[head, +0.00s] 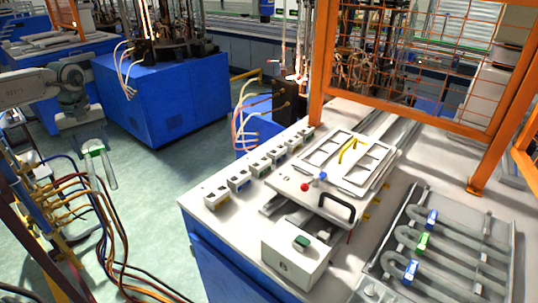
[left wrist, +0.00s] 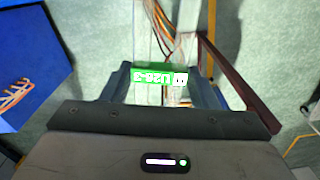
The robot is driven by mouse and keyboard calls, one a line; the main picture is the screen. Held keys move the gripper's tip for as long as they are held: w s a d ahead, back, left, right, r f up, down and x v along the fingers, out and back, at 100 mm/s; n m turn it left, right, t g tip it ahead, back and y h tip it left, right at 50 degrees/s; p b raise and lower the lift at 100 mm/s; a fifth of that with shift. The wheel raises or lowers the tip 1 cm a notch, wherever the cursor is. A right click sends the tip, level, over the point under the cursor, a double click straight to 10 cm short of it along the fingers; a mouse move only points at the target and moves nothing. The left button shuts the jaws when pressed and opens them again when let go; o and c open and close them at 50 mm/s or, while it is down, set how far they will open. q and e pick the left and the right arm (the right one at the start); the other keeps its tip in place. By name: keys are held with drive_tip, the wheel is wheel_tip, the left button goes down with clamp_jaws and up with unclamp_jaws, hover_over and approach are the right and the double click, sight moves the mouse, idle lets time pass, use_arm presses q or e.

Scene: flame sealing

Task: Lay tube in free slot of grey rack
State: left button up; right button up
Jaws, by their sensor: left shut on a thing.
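A pale glass tube (head: 111,172) with a green label (left wrist: 160,79) hangs at the left of the head view, its legs pointing down. My left gripper (head: 92,148) is shut on it at the label, in the air well left of the white bench. In the left wrist view the label lies between the two fingers. The grey rack (head: 462,208) is at the lower right of the head view. It holds bent tubes with blue (head: 432,217), green (head: 423,242) and blue (head: 411,270) labels. Its near end is cut off, and I cannot make out the free slot clearly. My right gripper is out of view.
An orange mesh frame (head: 322,70) stands behind. Loose cables (head: 85,215) hang below my left arm.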

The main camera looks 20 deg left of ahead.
sight(92, 157)
use_arm(q)
drive_tip(key=shift+m, duration=0.8)
drive_tip(key=f+p, duration=0.3)
drive_tip(key=s+f+p, duration=0.1)
drive_tip(key=shift+a+f+p, duration=0.25)
drive_tip(key=shift+p, duration=0.1)
drive_tip(key=w+d+m+p, duration=0.2)
drive_tip(key=w+d+p, duration=0.3)
drive_tip(key=w+d, duration=0.45)
drive_tip(key=w+d+m+p, duration=0.3)
drive_tip(key=w+d+p, duration=0.3)
drive_tip(key=d, duration=0.6)
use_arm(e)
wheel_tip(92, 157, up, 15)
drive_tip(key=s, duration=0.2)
use_arm(q)
wheel_tip(92, 157, down, 9)
drive_tip(key=b, duration=0.9)
drive_tip(key=shift+s+d+f, duration=0.15)
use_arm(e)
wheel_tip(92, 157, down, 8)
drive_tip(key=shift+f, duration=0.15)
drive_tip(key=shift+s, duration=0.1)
use_arm(q)
drive_tip(key=shift+f, duration=0.2)
drive_tip(key=o, duration=1)
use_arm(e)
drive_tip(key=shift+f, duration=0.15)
